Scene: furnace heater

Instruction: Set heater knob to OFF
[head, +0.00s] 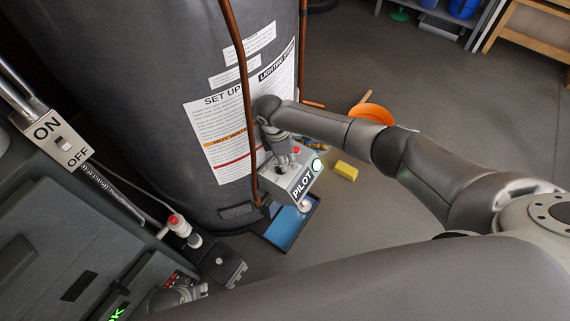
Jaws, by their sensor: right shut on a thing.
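The heater (120,90) is a large dark grey tank at the left. Its small grey control box (293,184), labelled PILOT, sits low on its front, with a lit green-white button and a red button. My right gripper (281,163) reaches down onto the top of this box and is shut on the heater knob there. The fingers and wrist hide most of the knob, and I cannot read its setting. My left gripper (180,295) shows only partly at the bottom left, away from the box, mostly hidden behind my arm, so its fingers cannot be made out.
A copper pipe (243,80) runs down close beside the control box. A blue tray (292,227) lies below it. A yellow sponge (346,171) and an orange bucket (372,114) are on the floor. An ON/OFF switch plate (57,138) is at the left. Floor at centre right is clear.

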